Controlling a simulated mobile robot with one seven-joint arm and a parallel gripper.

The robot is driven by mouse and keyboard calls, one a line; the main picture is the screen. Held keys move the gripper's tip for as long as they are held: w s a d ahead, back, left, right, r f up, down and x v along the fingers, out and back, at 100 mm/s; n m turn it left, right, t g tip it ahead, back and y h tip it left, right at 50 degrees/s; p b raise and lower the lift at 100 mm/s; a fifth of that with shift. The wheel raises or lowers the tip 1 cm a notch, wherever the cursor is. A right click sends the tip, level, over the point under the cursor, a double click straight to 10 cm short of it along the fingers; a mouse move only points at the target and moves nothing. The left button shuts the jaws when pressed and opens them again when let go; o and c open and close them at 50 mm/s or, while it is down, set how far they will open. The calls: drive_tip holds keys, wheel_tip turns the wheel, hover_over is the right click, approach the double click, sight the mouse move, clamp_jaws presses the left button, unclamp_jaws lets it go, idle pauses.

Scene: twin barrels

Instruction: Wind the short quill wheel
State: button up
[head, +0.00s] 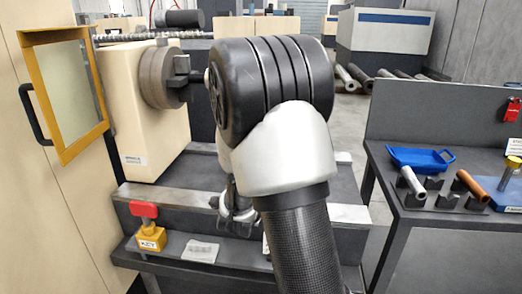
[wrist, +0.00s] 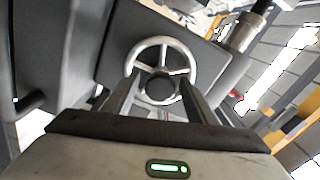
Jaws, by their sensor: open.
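A silver spoked handwheel (wrist: 191,62) sits in the upper middle of the wrist view, in front of a dark grey housing (wrist: 126,28). My gripper (wrist: 159,88) is open. Its two dark fingers point at the wheel, one toward each side of its lower half, with a round hub between them. I cannot tell whether the fingers touch the rim. A shiny metal cylinder (wrist: 243,34) stands out beyond the housing at upper right. In the head view my arm covers most of the area around my gripper (head: 236,208), and I cannot make out the wheel there.
A cream lathe headstock (head: 140,120) with a round chuck (head: 157,77) stands left, beside an open yellow-framed door (head: 66,90). A red key in a yellow block (head: 150,238) sits at the front ledge. A bench right holds a blue tray (head: 421,158) and metal bars.

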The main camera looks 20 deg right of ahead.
drive_tip(key=b+v, duration=0.2)
drive_tip(key=v, duration=0.5)
idle(0.3)
drive_tip(key=shift+a, duration=0.1)
drive_tip(key=s+a+r+n+g+y, duration=0.1)
drive_tip(key=s+a+n+g+y, duration=0.15)
drive_tip(key=a+n+y, duration=0.35)
drive_tip(key=s+a+r+n+g+y, duration=0.1)
drive_tip(key=s+a+n+y, duration=0.3)
drive_tip(key=a+n, duration=0.3)
drive_tip(key=s+f+n+g, duration=0.1)
drive_tip(key=s+n+g, duration=0.65)
drive_tip(key=s, duration=1.25)
wheel_tip(320, 180, up, 24)
drive_tip(key=t+p, duration=0.1)
drive_tip(key=p, duration=2.2)
drive_tip(key=shift+w+f+n+t, duration=0.2)
drive_tip(key=shift+w+n+t, duration=0.15)
drive_tip(key=shift+n, duration=0.1)
